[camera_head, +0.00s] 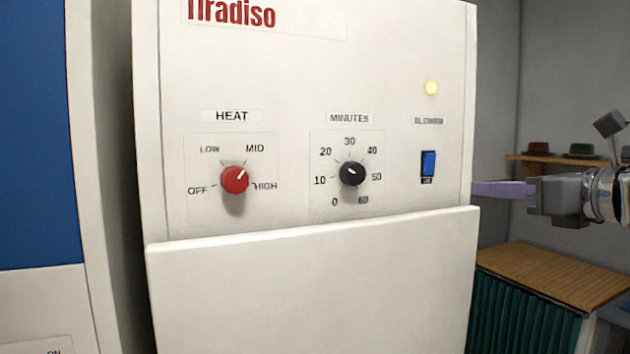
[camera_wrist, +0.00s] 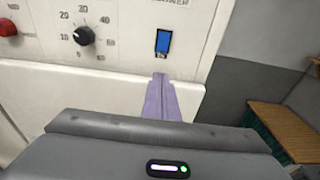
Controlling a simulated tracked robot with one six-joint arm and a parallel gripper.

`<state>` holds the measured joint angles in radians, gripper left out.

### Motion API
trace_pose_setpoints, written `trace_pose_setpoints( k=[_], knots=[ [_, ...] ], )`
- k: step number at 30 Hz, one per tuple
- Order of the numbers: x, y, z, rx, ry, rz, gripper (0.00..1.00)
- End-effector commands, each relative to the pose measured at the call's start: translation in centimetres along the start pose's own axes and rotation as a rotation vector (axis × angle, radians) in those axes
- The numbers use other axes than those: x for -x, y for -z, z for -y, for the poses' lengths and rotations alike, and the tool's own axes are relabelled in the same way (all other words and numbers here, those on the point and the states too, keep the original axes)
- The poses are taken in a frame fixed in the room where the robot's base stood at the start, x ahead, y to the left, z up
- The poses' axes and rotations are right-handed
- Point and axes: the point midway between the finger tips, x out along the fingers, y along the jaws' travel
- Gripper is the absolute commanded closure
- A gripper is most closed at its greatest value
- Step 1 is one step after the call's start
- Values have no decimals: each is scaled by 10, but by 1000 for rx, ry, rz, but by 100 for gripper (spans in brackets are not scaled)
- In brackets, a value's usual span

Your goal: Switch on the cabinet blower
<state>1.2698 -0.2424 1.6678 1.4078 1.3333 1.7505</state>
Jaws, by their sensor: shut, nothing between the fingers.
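The white cabinet (camera_head: 300,75) fills the middle of the head view. Its blower switch, a blue rocker (camera_head: 428,163) in a dark frame, is on the right of the panel under the BLOWER label (camera_head: 428,121). A round yellow lamp (camera_head: 431,88) above the label glows. The blue rocker also shows in the wrist view (camera_wrist: 162,41). My gripper (camera_head: 476,189), with purple fingers, is shut and empty. It is to the right of the switch in the head view and just below it in the wrist view (camera_wrist: 160,77). Contact with the panel cannot be told.
A red HEAT knob (camera_head: 235,180) and a black MINUTES knob (camera_head: 352,173) are left of the switch. A protruding lower panel (camera_head: 310,285) lies below the controls. A wooden-topped stand (camera_head: 550,272) and a wall shelf (camera_head: 560,160) are at right.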

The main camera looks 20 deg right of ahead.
Motion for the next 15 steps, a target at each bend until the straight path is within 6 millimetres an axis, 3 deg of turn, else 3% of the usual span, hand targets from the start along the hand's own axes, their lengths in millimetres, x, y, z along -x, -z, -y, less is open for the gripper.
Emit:
trace_pose_setpoints(
  k=[6,15],
  knots=[
    [21,6,1,-2,2,0,100],
    [28,7,-1,-1,-2,1,100]
  ],
)
